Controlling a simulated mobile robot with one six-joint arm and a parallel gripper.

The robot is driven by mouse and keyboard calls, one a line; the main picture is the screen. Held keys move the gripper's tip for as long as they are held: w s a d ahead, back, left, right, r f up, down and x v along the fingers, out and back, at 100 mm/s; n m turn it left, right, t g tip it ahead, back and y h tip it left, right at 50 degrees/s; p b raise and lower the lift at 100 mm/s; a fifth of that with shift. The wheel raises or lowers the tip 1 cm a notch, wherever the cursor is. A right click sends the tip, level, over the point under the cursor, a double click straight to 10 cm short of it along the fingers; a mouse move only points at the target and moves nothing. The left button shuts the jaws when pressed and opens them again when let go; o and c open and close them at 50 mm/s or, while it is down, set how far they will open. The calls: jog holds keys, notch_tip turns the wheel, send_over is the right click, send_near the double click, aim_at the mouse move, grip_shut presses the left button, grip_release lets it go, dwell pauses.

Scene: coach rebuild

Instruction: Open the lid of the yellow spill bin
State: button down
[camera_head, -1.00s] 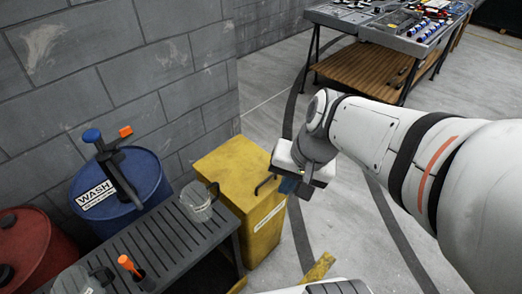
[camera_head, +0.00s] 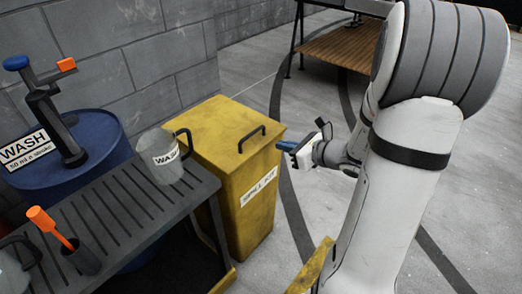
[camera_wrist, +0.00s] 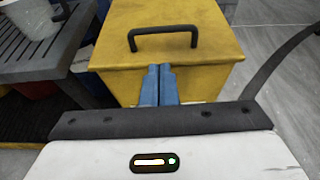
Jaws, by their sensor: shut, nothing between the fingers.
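The yellow spill bin (camera_head: 232,205) stands on the floor beside the slatted bench, with a label on its front. Its lid (camera_head: 205,128) is down and carries a black handle (camera_head: 252,138) near the front edge. The handle also shows in the wrist view (camera_wrist: 163,36), above the fingertips in the picture. My gripper (camera_head: 281,145) is at the front right of the bin, apart from the handle. In the wrist view its blue fingers (camera_wrist: 159,72) are together and empty, pointing at the bin's front edge below the handle. Whether they touch the bin I cannot tell.
The slatted grey bench (camera_head: 120,215) holds a clear jug (camera_head: 160,157) and an orange-handled tool (camera_head: 50,228) in a cup. A blue drum (camera_head: 85,160) with a pump stands behind it. A wall is behind the bin; open floor lies to its right.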

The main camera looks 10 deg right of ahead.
aim_at(261, 148)
jog(key=b+x, duration=0.2)
jog(key=x, duration=0.6)
jog(key=shift+w+f, duration=0.3)
jog(key=shift+w+a+f, duration=0.15)
jog(key=shift+w+a, duration=0.2)
jog(key=shift+w, duration=0.25)
